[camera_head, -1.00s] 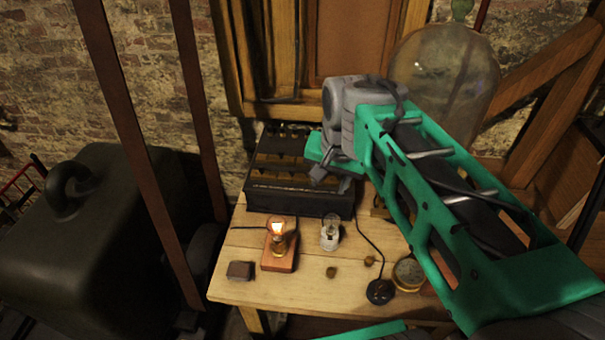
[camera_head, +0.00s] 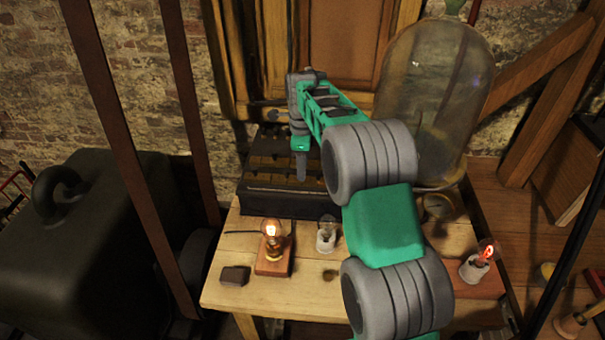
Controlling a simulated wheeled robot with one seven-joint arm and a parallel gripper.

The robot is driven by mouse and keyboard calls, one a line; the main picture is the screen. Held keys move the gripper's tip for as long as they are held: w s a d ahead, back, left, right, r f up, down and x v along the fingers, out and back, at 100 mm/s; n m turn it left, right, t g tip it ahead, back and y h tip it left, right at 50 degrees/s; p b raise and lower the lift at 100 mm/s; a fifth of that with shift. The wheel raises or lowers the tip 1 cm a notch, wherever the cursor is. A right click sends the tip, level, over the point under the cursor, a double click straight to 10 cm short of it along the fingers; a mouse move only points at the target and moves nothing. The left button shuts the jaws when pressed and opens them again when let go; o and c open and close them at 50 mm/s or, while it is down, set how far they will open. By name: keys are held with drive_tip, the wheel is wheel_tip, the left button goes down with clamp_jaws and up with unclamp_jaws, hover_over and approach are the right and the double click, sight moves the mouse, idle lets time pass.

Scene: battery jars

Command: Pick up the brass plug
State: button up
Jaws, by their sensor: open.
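A small brass-brown piece (camera_head: 330,275) lies on the wooden table in front of the white-based bulb; it may be the brass plug, but it is too small to be sure. My gripper (camera_head: 301,172) points down above the dark box with compartments (camera_head: 290,203) at the back of the table. Its jaws are open, seen edge-on, and no held object shows. It is apart from the brass-brown piece, behind it and higher. My arm covers the right middle of the table and may hide other small pieces.
A lit bulb on a wooden block (camera_head: 274,262), a white-based bulb (camera_head: 326,238) and a dark block (camera_head: 234,276) stand on the table (camera_head: 270,296). A red-glowing lamp (camera_head: 476,266) stands at right. A large glass dome (camera_head: 440,90) rises behind my arm.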

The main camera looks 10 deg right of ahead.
wheel_tip(320, 180, down, 2)
drive_tip(key=shift+f, duration=0.2)
drive_tip(key=shift+c, duration=0.4)
clamp_jaws()
